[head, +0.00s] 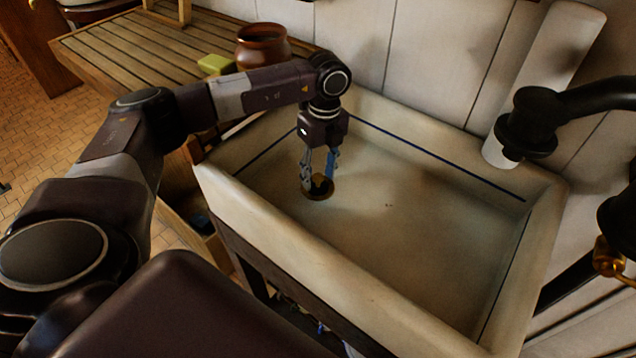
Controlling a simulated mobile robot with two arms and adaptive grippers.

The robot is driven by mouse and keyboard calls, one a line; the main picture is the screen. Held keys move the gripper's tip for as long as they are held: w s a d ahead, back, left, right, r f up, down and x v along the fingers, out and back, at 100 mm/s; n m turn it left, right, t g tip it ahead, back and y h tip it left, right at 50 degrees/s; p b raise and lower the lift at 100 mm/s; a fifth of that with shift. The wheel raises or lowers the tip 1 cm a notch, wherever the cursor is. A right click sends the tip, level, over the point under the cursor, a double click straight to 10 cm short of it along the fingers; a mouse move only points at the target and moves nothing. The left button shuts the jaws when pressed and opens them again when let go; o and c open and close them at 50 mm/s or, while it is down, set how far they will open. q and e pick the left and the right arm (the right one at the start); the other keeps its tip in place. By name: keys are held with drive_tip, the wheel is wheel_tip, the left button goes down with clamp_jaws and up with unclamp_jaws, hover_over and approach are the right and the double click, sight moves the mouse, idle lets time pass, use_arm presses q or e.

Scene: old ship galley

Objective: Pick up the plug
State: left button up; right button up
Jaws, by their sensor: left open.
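The plug (320,186) is a small dark and brassy piece at the brown drain ring in the left part of the pale sink's floor. The sink (430,228) is a deep, rectangular basin with a blue line inside its walls. My left gripper (317,178) points down into the sink, with its open fingers on either side of the plug. The fingers partly hide the plug, and I cannot tell whether they touch it. My right gripper is not in view.
A slatted wooden counter (130,45) adjoins the sink at the left, with a brown pot (262,46) and a yellow-green block (216,64). A black tap (530,125) overhangs the sink's right side. The sink's middle is clear.

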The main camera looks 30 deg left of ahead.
use_arm(q)
wheel_tip(320, 180, down, 2)
drive_tip(key=shift+c, duration=0.3)
clamp_jaws()
drive_tip(key=shift+r, duration=0.2)
